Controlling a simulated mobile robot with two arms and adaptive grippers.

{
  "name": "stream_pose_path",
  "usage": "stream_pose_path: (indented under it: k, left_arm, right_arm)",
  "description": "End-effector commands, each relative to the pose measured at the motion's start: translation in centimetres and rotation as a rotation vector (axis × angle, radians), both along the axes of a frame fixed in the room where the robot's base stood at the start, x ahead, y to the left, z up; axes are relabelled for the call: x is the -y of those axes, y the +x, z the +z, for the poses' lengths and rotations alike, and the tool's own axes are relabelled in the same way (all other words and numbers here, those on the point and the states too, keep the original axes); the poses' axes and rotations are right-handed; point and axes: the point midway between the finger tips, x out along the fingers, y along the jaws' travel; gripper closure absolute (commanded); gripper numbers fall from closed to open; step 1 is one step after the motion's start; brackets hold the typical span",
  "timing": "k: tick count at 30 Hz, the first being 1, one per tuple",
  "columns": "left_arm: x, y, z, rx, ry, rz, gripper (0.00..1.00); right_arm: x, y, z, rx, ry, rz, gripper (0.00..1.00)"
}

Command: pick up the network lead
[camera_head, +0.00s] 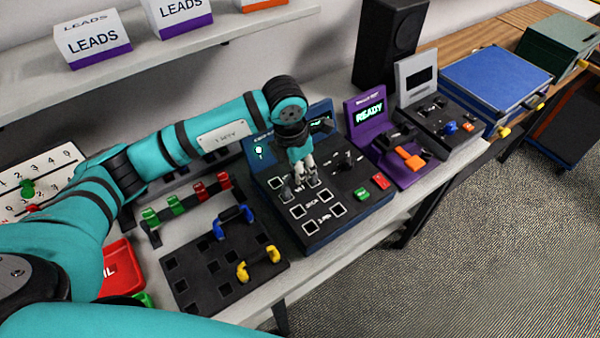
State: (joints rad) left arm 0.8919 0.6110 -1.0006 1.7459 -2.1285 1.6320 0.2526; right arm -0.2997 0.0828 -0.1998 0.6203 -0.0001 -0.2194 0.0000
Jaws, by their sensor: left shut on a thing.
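My left arm reaches in from the left over the bench. My left gripper (303,170) points down above the dark blue tester (318,228), near its rear sockets. It is shut on a small grey lead, with a grey plug end (286,192) showing beside the fingers. The fingers hide most of this lead, and I cannot tell whether its ends sit in the sockets. A blue lead (233,221) and a yellow lead (258,263) lie on the black socketed board (196,291) to the left. No label shows which one is the network lead. My right gripper is not in view.
A purple tester (377,122) reading READY and a grey-screened tester (416,78) stand to the right. A rack with green and red clips (187,205) is left of the tester. A red tray (121,270) is partly behind my arm. A shelf (200,38) runs above.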

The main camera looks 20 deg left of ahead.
Motion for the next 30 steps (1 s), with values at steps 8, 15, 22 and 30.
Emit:
stream_pose_path:
  k: [8,15,22,30]
  left_arm:
    - [0.0,0.1,2.1,0.005,-0.001,-0.001,1.0]
    - [1.3,-3.3,3.4,0.003,-0.001,-0.007,1.0]
    - [3.7,-9.2,3.9,0.004,-0.001,-0.009,1.0]
    - [5.4,-13.7,4.7,0.003,-0.001,-0.004,1.0]
  right_arm:
    - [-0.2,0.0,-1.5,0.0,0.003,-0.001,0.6]
    - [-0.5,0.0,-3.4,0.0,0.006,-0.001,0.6]
    - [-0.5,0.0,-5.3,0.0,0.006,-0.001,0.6]
    - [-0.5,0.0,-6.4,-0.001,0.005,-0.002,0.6]
